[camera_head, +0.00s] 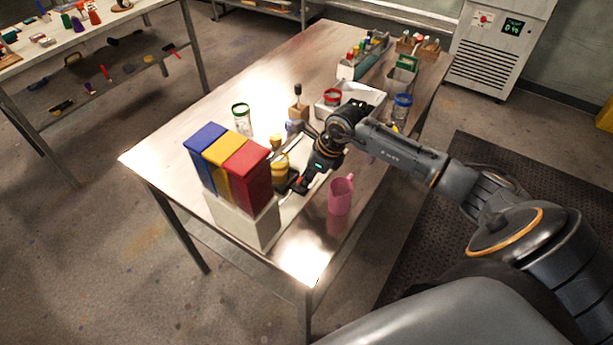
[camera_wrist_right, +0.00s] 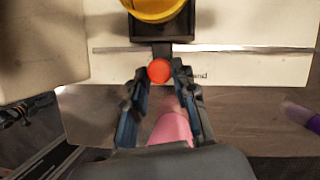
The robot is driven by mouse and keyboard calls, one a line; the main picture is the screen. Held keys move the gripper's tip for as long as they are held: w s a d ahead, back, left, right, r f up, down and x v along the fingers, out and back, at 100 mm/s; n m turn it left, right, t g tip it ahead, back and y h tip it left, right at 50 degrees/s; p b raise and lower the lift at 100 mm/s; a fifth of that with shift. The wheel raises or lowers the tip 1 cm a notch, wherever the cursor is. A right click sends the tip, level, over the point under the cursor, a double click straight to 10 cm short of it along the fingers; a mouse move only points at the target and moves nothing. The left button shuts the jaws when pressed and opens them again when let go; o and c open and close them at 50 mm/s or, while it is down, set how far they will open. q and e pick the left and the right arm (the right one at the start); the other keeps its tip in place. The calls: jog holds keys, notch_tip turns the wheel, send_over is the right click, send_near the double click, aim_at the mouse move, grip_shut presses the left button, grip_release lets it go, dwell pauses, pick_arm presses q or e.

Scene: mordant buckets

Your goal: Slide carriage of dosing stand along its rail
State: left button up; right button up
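The dosing stand is a pale box (camera_head: 243,220) at the table's near left end, with blue, yellow and red hoppers (camera_head: 247,172) on top. In the right wrist view its pale face carries a thin horizontal rail slot (camera_wrist_right: 230,48). A black carriage (camera_wrist_right: 163,28) sits at the slot under a yellow container (camera_wrist_right: 155,8), which also shows in the head view (camera_head: 281,164). A round orange-red knob (camera_wrist_right: 159,70) sticks out below the carriage. My right gripper (camera_wrist_right: 160,76) has its fingertips close on both sides of the knob, seemingly touching it. My left gripper is out of view.
A pink mug (camera_head: 341,195) stands just right of my gripper and also shows below the fingers in the wrist view (camera_wrist_right: 172,125). A green-rimmed jar (camera_head: 242,120), a white tray (camera_head: 365,96) and a blue-topped jar (camera_head: 402,107) stand farther back. The table's left side is clear.

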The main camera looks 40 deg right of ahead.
grip_shut()
jog(key=shift+d, duration=0.1)
jog(key=shift+w+d+f+b, duration=0.15)
jog(key=shift+d+b, duration=0.1)
jog(key=shift+b, duration=0.15)
jog(key=w+d+b, duration=0.1)
jog(key=d+b, duration=0.1)
jog(key=d, duration=0.1)
jog(key=w+d+b, duration=0.1)
jog(key=d+b, duration=0.1)
jog(key=d, duration=0.1)
jog(key=w+d+b, duration=0.2)
jog(key=d+b, duration=0.1)
jog(key=shift+f, duration=0.1)
jog(key=d, duration=0.1)
jog(key=w+d+b, duration=0.1)
jog(key=d, duration=0.1)
jog(key=w+d+b, duration=0.1)
jog(key=d, duration=0.1)
jog(key=shift+d+r, duration=0.1)
jog(key=shift+r, duration=0.1)
jog(key=shift+w+d+b, duration=0.2)
jog(key=shift+d+b, duration=0.1)
jog(key=shift+d, duration=0.25)
jog(key=shift+r, duration=0.15)
jog(key=shift+d, duration=0.15)
